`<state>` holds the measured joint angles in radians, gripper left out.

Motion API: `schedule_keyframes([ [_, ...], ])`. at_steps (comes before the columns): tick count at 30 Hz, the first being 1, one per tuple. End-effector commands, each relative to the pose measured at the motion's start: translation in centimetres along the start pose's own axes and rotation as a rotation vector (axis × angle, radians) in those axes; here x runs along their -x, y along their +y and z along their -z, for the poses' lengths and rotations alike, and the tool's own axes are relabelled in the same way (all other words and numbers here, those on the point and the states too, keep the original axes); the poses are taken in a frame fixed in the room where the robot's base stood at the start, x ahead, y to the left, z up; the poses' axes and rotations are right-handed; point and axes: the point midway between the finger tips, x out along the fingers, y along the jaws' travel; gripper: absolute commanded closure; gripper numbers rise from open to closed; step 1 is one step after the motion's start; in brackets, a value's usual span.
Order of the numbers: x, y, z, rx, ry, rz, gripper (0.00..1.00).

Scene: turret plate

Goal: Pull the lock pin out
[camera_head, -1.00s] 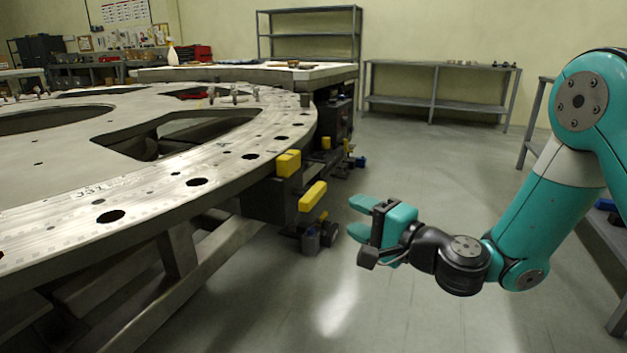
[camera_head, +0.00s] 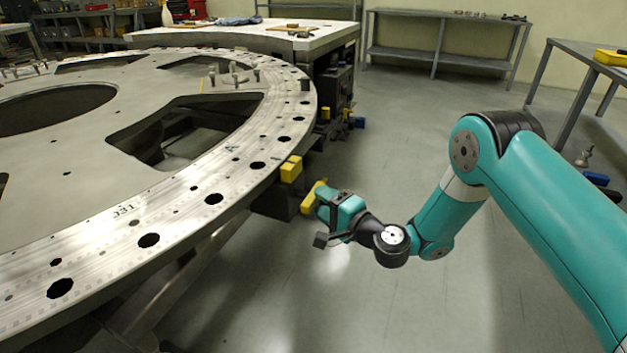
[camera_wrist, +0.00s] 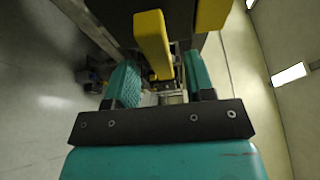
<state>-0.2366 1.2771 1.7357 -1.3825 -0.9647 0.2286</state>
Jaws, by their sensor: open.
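Two yellow pieces show at the rim of the turret plate (camera_head: 190,212): a block (camera_head: 291,168) against the rim and a bar-like handle (camera_head: 309,200) just below it, by a dark housing (camera_head: 268,200). I cannot tell which belongs to the lock pin. My gripper (camera_head: 324,203) is open with its teal fingers right at the lower yellow handle, partly covering it. In the wrist view, the yellow handle (camera_wrist: 152,42) reaches into the space between my two fingers (camera_wrist: 160,80), nearer the left one; contact is not clear. The yellow block (camera_wrist: 212,12) is at the upper right.
The large plate with holes and cutouts fills the left. A bench (camera_head: 250,38) stands behind it. A side table (camera_head: 570,75) stands at the right. The grey floor (camera_head: 400,150) between plate and tables is clear.

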Motion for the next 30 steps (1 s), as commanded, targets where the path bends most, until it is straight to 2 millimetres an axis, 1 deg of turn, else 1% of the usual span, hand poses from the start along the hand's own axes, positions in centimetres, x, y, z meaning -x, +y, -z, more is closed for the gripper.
schedule_keyframes([
  [1,-0.2,-0.7,-0.1,-0.001,0.0,-0.001,0.51],
  [2,-0.3,-0.7,-0.1,0.0,0.0,-0.001,0.51],
  [4,-0.7,-0.4,-0.1,0.003,-0.001,0.001,0.51],
  [6,-1.8,-0.1,-0.2,0.005,-0.003,0.002,0.51],
  [10,-2.9,0.0,-0.1,0.004,-0.001,0.001,0.51],
  [15,-3.4,0.0,-0.1,0.001,0.0,0.001,0.51],
  [21,-3.4,0.0,-0.1,0.0,0.001,0.001,0.51],
  [22,-3.4,0.0,-0.1,0.001,0.001,0.001,0.56],
  [23,-3.4,0.0,-0.1,0.001,0.001,0.001,0.63],
  [24,-3.4,0.0,-0.1,0.001,0.001,0.001,0.72],
  [26,-3.4,0.0,-0.1,0.001,0.001,0.001,0.86],
  [27,-3.4,0.0,-0.1,0.001,0.001,0.001,0.95],
  [28,-3.4,0.0,-0.1,0.001,0.001,0.0,1.0],
  [30,-3.4,0.0,-0.1,0.001,0.001,0.0,1.0],
])
